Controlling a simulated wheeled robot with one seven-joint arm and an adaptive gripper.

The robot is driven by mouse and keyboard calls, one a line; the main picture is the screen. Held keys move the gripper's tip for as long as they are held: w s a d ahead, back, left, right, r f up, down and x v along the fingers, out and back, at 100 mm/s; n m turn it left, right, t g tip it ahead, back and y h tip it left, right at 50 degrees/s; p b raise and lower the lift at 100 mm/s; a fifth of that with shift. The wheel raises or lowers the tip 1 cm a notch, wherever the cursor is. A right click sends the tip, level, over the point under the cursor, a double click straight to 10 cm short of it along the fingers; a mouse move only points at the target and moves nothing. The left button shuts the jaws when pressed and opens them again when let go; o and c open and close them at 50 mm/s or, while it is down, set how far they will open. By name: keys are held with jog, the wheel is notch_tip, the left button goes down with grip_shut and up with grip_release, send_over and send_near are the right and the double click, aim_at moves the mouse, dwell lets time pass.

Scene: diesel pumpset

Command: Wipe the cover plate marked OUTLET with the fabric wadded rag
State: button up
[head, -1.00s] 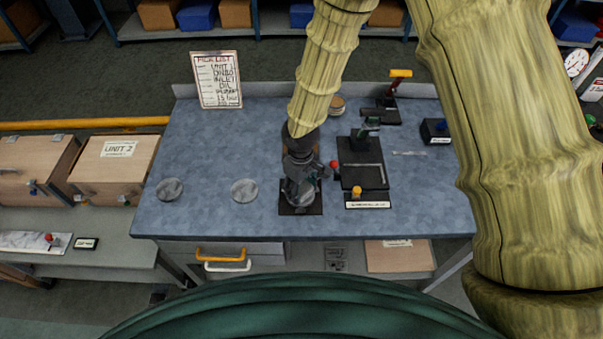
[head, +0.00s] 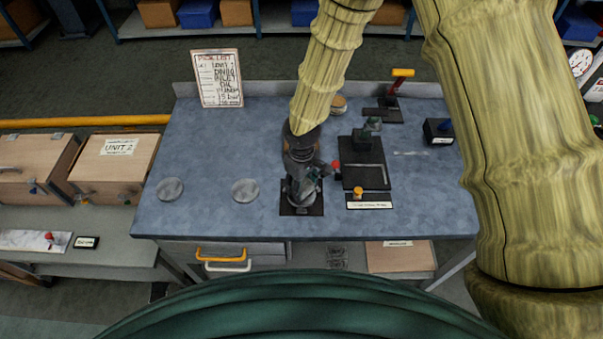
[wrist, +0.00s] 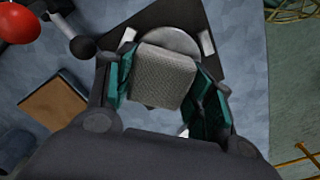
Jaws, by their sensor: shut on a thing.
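My gripper (head: 303,195) is over a dark square base (head: 314,209) at the front middle of the bench. In the wrist view my gripper (wrist: 165,85) is shut on a grey woven wad, the rag (wrist: 160,75), held between its teal-lined fingers. A round pale metal plate (wrist: 183,38) on a dark base shows behind the rag, which partly covers it. I cannot tell whether the rag touches this plate. Two similar round plates lie on the bench, one at far left (head: 170,189) and one left of my gripper (head: 245,190). No OUTLET marking is readable.
Right of my gripper stands a black fixture (head: 365,178) with a red knob (head: 336,165) and an orange knob (head: 358,192). A pick-list board (head: 218,78) stands at the back left.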

jog(key=shift+s, duration=0.4)
jog(key=r, duration=0.1)
jog(key=r+p, duration=0.1)
jog(key=r, duration=0.1)
jog(key=shift+s, duration=0.25)
jog(key=shift+w+r+p, duration=0.15)
jog(key=shift+r+p, duration=0.75)
jog(key=shift+p, duration=0.15)
jog(key=shift+r+p, duration=1.15)
jog(key=shift+r, duration=0.6)
